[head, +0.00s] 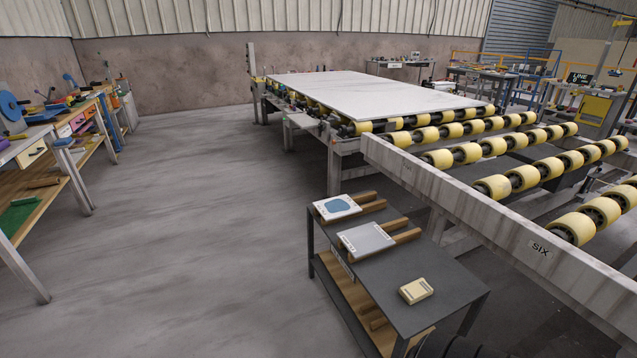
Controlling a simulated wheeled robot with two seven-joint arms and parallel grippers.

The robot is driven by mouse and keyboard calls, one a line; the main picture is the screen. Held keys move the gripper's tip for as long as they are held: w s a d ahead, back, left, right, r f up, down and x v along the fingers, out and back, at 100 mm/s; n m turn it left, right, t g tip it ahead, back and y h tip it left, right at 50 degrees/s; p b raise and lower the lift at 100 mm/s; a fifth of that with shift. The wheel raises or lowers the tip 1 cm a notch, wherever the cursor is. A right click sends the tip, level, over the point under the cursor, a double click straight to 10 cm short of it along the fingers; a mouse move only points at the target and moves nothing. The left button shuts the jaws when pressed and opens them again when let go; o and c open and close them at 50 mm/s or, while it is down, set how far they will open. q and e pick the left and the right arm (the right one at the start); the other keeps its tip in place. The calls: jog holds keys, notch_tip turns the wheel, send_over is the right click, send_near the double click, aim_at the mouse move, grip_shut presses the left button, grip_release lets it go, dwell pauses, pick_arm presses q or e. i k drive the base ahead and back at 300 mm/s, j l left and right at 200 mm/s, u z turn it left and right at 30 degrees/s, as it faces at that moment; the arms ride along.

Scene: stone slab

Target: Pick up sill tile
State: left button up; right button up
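Two flat tile-like pieces lie on a dark grey cart (395,290) in the head view. One is a plain light grey piece (366,240) with a pale edge and small markings. The other, behind it, is a white piece (337,207) with a blue patch. Each rests on wooden strips. I cannot tell for certain which is the sill tile; the plain grey one looks most like a tile. Neither of my grippers is in view.
A cream box-like device (416,290) sits on the cart's near part. A roller conveyor (480,205) runs along the right, with a large white slab (365,92) at its far end. Workbenches (40,165) stand at left. The floor (190,230) between is clear.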

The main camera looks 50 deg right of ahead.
aim_at(342, 206)
jog(key=i+z, duration=0.4)
jog(key=i+j+z, duration=0.15)
jog(key=z, duration=0.25)
jog(key=i+j+z, duration=0.35)
jog(key=i+l, duration=0.05)
jog(key=l, duration=0.05)
